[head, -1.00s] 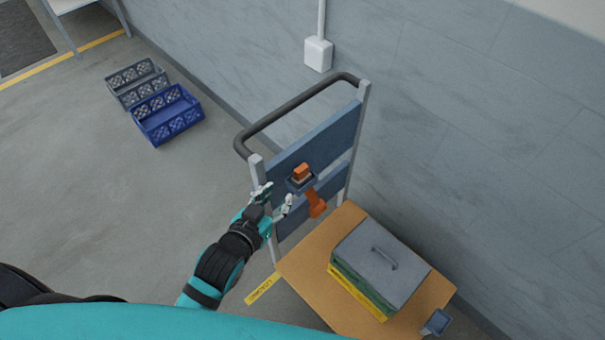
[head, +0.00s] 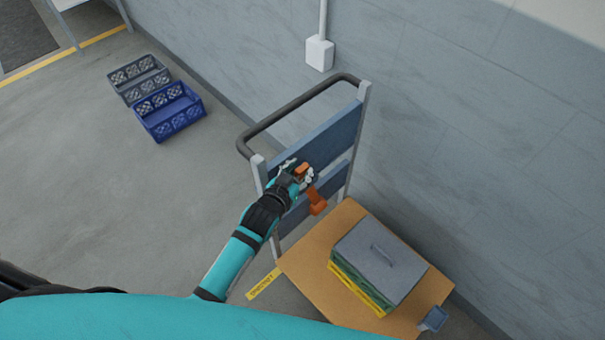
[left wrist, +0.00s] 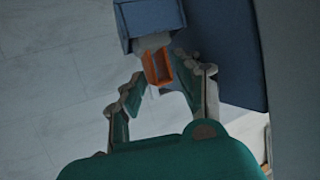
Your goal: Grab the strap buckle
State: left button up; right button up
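The strap buckle (head: 302,170) is a small orange piece at the upper slatted panel of the cart. It also shows in the left wrist view (left wrist: 157,66), below a blue-grey block with a pale piece between them. My left gripper (head: 298,171) is at the buckle, with its fingers on either side of it. In the left wrist view the fingers (left wrist: 166,80) are spread, with the orange piece between their tips and gaps still showing. An orange strap end (head: 317,203) hangs below, over the lower panel. My right gripper is not in view.
The cart has a dark push handle (head: 290,112) and a wooden deck (head: 310,258) carrying a grey-lidded box (head: 380,260). A small blue-grey part (head: 434,319) sits at the deck's corner. A wall stands close behind. Blue (head: 172,120) and grey crates lie on open floor at left.

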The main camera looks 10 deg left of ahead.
pick_arm(q)
jog(key=shift+s, duration=0.1)
grip_shut()
jog(key=shift+r, duration=0.1)
